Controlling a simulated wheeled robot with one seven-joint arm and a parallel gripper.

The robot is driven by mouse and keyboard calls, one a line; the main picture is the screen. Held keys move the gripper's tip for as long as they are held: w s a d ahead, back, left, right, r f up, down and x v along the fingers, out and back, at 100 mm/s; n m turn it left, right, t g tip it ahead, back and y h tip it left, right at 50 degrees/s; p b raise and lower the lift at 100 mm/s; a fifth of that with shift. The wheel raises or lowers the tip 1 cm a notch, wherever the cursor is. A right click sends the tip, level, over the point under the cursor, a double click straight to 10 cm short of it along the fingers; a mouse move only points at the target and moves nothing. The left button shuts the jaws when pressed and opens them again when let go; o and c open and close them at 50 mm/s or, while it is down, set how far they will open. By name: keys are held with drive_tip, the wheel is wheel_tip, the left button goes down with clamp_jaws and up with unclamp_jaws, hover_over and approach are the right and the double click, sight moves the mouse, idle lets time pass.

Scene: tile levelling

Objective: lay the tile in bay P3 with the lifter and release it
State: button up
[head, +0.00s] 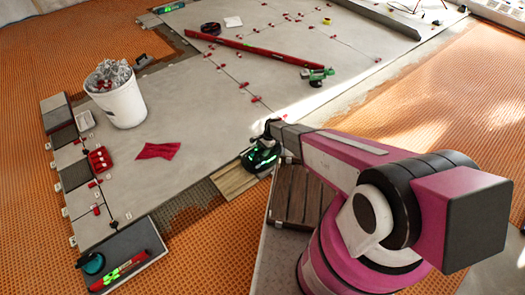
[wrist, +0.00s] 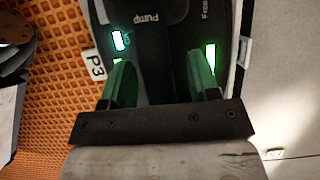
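My gripper (head: 270,136) is at the black lifter (head: 262,157), at the front edge of the pale tiled floor. In the wrist view, its two fingers (wrist: 162,80) stand on either side of a dark part of the lifter (wrist: 160,50). The lifter carries the words Pump and Free and has lit green and pale lamps. A tag marked P3 (wrist: 95,65) lies beside it, on the orange mat side. A tan ribbed strip (head: 235,182) shows left of the lifter in the head view. I cannot tell whether a tile lies under the lifter.
A white bucket (head: 120,105) and a red cloth (head: 157,151) are on the pale floor. A long red level (head: 270,54) and a green tool (head: 316,74) lie farther back. A grey board (head: 130,245) with tools is at front left. A brown slatted stack (head: 300,196) stands below my arm.

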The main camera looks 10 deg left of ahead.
drive_tip(key=v, duration=1)
drive_tip(key=shift+w+d+r, duration=0.1)
drive_tip(key=shift+d+r, duration=0.05)
drive_tip(key=shift+r, duration=0.15)
idle(0.4)
clamp_jaws()
idle(1.6)
